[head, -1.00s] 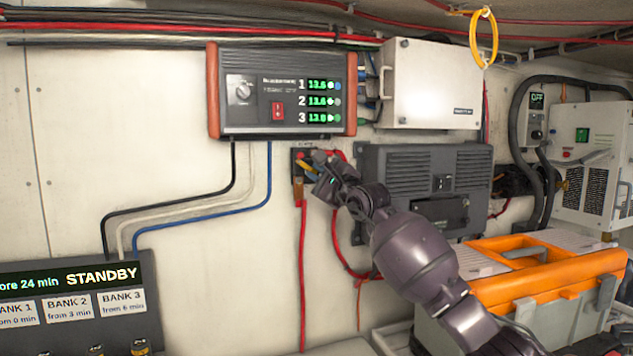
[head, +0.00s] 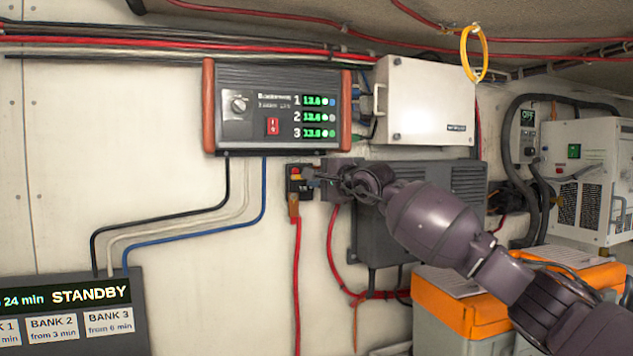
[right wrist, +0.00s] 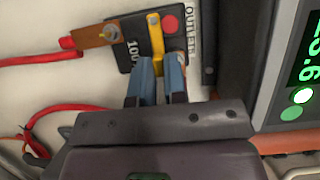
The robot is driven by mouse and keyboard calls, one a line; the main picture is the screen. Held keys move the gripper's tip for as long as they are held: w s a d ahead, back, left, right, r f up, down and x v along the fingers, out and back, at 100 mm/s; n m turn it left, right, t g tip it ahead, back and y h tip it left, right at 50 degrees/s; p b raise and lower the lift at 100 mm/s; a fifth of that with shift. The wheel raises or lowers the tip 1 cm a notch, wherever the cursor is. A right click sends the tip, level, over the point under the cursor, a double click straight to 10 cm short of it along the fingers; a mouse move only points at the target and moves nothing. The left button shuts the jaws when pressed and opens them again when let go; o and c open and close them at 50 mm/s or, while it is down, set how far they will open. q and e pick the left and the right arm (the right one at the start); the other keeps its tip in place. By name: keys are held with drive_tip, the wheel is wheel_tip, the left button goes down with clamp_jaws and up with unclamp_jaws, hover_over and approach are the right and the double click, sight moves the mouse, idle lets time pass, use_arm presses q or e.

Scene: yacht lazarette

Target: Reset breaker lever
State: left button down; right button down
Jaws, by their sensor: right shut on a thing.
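The breaker (head: 294,172) is a small black block on the white wall, below the three-channel charger; it also shows in the right wrist view (right wrist: 126,62). Its yellow lever (right wrist: 156,38) runs down between the blue fingertips of my right gripper (right wrist: 160,64), which is shut on it. A red button (right wrist: 170,23) sits beside the lever. In the head view my right gripper (head: 314,178) reaches the breaker from the right and hides part of it. A copper tab (right wrist: 96,36) joins the breaker to a red cable. My left gripper is out of view.
The charger (head: 273,105) hangs close above the breaker, with a white box (head: 430,100) to its right. A dark grey ribbed unit (head: 465,185) is behind my right arm. A STANDBY display panel (head: 75,300) is at lower left. Red cables (head: 297,270) hang below the breaker.

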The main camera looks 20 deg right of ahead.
idle(0.4)
drive_tip(key=c, duration=1.2)
unclamp_jaws()
drive_tip(key=shift+o, duration=0.2)
drive_tip(key=b+v, duration=0.2)
drive_tip(key=v, duration=0.8)
drive_tip(key=shift+s, duration=0.4)
drive_tip(key=shift+d, duration=0.15)
